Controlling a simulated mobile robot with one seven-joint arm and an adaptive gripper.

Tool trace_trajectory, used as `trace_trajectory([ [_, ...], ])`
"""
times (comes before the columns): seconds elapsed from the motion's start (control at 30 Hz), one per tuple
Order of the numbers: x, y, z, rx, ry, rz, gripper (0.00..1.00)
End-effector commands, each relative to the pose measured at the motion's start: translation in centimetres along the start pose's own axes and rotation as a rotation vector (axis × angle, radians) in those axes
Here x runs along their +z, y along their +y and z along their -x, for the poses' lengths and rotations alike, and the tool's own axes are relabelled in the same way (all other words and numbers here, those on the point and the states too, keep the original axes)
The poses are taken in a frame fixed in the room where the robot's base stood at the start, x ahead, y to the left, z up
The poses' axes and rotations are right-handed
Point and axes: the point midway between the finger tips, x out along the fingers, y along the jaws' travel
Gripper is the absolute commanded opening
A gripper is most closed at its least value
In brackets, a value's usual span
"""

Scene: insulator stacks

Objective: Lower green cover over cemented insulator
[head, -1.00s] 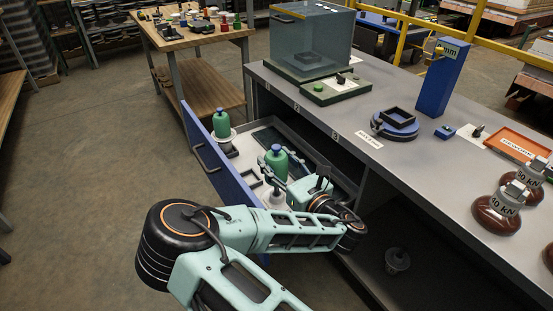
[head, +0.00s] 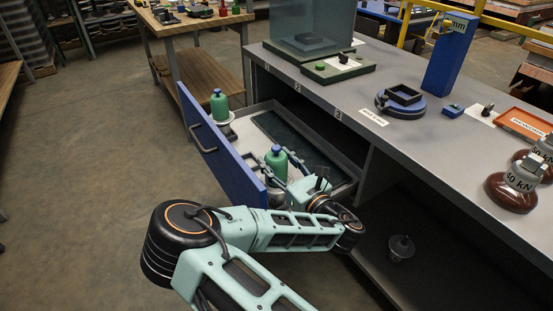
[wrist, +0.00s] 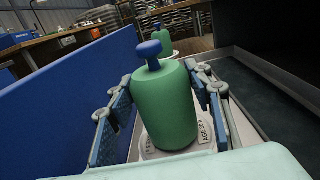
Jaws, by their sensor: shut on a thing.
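The green cover (head: 277,160) with a blue knob is upright inside the open drawer. My gripper (wrist: 163,102) is shut on it, one finger on each side of its body. The cover also fills the middle of the wrist view (wrist: 165,108). A pale base with labels (wrist: 150,147), one reading "AGE", shows at the cover's lower edge. The cover hides whatever is inside it, and I cannot tell whether its rim touches the base. A second green cover (head: 219,104) stands farther back in the drawer on a white base.
The drawer's blue front (head: 215,150) rises close on the left. A dark tray (head: 290,137) lies in the drawer on the right. The grey bench top (head: 350,105) overhangs beyond. Floor to the left is clear.

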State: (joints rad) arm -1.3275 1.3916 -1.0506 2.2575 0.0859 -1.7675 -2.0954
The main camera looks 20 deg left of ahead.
Motion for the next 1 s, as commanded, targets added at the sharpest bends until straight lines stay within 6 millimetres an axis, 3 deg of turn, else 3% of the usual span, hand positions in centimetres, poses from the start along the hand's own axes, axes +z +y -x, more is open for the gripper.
trace_trajectory([
  [0.4, -0.62, -0.01, -0.01, 0.000, -0.001, 0.000, 0.23],
  [0.43, -0.62, 0.00, -0.01, 0.000, -0.001, 0.000, 0.49],
  [0.6, -0.62, 0.00, -0.01, 0.000, 0.000, 0.000, 0.67],
  [1.0, -0.71, -0.09, 0.83, -0.002, 0.002, 0.000, 0.67],
])
